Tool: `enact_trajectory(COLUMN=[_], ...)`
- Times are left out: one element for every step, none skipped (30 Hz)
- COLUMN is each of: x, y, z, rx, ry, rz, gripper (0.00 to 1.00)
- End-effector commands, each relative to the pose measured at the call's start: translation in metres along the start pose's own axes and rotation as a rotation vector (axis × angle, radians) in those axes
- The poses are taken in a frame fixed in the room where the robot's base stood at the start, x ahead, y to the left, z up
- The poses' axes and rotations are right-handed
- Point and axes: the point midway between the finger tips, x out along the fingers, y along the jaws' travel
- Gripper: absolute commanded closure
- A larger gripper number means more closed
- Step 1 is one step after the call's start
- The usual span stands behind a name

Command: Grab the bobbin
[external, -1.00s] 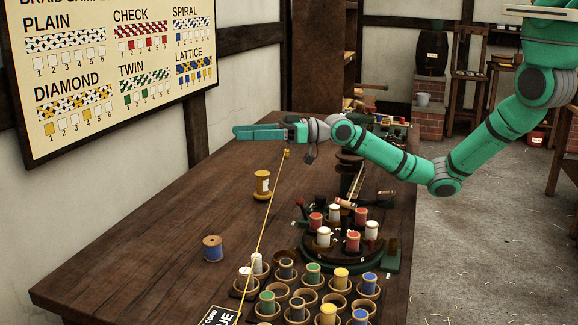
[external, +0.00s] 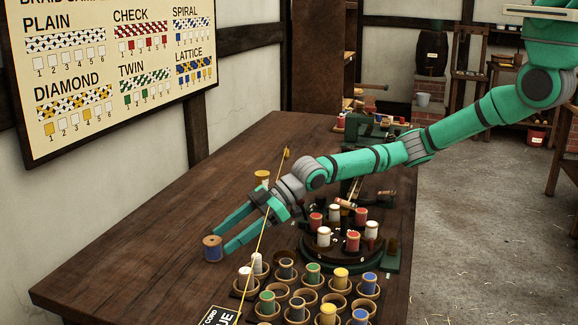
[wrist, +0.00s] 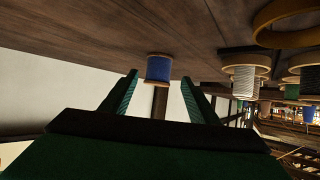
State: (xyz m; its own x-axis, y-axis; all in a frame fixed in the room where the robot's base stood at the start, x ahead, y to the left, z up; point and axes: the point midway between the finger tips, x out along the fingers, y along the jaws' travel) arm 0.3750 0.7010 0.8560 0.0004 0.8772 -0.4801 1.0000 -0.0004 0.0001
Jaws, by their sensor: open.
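A bobbin (external: 213,248) wound with blue thread stands upright and alone on the left part of the table. My gripper (external: 222,244) is open, with its two fingers reaching down toward this bobbin from the right. In the wrist view the blue bobbin (wrist: 159,70) shows between and just beyond the fingertips of my gripper (wrist: 159,86). Nothing is held. From these views I cannot tell whether a finger touches the bobbin.
A taut yellow cord (external: 264,230) runs beside my gripper. Several bobbins sit in ring holders at the front right. A round green stand (external: 312,258) carries red and white bobbins. The table's left front is clear.

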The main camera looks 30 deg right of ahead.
Motion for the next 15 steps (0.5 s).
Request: enact_trajectory(x=[0.003, 0.005, 0.009, 0.013, 0.017, 0.023, 0.027, 0.031, 0.036, 0.040, 0.043, 0.046, 0.048, 0.050, 0.051], y=[0.000, 0.000, 0.000, 0.001, 0.002, 0.002, 0.003, 0.003, 0.003, 0.003, 0.003, 0.003, 0.003, 0.003, 0.003], z=[0.000, 0.000, 0.000, 0.000, 0.000, 0.000, 0.001, 0.001, 0.001, 0.001, 0.001, 0.000, 0.001, 0.001, 0.001], rx=[-0.001, -0.001, -0.002, -0.003, -0.004, -0.004, -0.003, -0.003, -0.003, -0.003, -0.002, -0.002, -0.001, 0.000, 0.000], ry=[-0.001, -0.001, -0.002, -0.001, -0.002, -0.002, -0.003, -0.002, -0.001, -0.002, -0.002, -0.001, 0.000, 0.000, 0.000], rz=[0.000, 0.000, -0.001, -0.001, 0.000, -0.001, 0.000, -0.001, -0.001, -0.001, 0.000, -0.001, -0.001, 0.000, 0.000], gripper=[0.45, 0.45, 0.45, 0.45, 0.45, 0.45, 0.45, 0.45, 0.45, 0.45, 0.45, 0.45, 0.45, 0.45, 0.45])
